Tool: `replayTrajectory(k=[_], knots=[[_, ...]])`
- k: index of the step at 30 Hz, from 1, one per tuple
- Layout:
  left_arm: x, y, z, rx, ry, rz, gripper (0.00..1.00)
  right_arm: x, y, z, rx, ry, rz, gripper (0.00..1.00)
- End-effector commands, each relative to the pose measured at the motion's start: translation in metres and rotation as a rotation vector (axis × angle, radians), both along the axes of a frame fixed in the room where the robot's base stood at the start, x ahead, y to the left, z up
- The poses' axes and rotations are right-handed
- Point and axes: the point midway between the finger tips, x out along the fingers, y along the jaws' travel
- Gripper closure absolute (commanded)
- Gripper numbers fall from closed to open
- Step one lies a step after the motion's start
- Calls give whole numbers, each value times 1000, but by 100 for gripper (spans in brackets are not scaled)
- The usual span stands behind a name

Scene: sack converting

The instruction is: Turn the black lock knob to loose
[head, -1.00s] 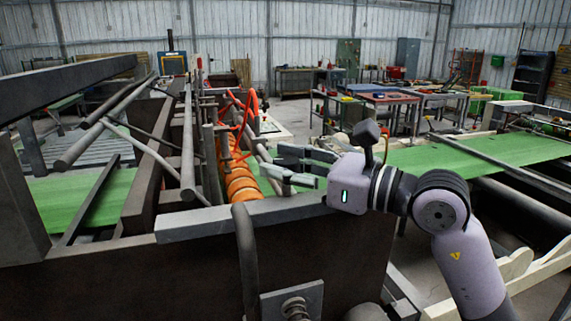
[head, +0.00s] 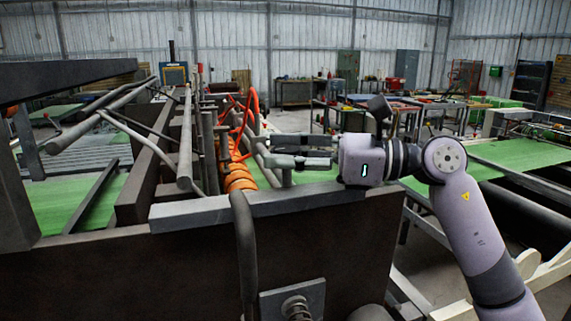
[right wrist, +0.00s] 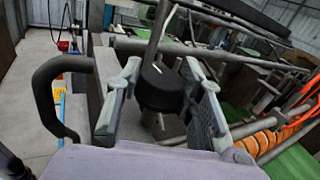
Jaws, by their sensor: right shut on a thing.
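The black lock knob (right wrist: 161,90) shows in the right wrist view as a dark, round piece with a grey rod rising behind it. My right gripper (right wrist: 163,72) has one finger on each side of the knob and is shut on it. In the head view my right gripper (head: 270,151) reaches in from the right, its fingers level above the machine's end beam. I cannot make out the knob in the head view. My left gripper is not in view.
The machine's grey end beam (head: 215,211) runs just below my right gripper. An orange coil (head: 238,178) and orange hoses (head: 250,108) lie left of the fingers. A curved dark handle (right wrist: 42,92) stands close by on the left in the right wrist view.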

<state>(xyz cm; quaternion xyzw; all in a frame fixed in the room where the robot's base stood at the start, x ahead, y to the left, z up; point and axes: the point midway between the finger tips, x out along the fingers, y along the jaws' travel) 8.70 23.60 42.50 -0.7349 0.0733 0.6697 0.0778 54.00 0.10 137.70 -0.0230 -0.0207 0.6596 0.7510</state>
Motion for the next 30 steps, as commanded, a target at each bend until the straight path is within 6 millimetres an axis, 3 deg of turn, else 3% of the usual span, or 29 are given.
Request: replayTrajectory(k=[9, 24, 25, 30], knots=[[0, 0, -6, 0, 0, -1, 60, 1, 0, 1, 1, -2, 126, 93], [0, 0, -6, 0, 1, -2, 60, 0, 0, 1, 0, -3, 151, 93], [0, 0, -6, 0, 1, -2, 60, 0, 0, 1, 0, -3, 151, 65], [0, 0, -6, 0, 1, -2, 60, 0, 0, 1, -1, -2, 151, 53]])
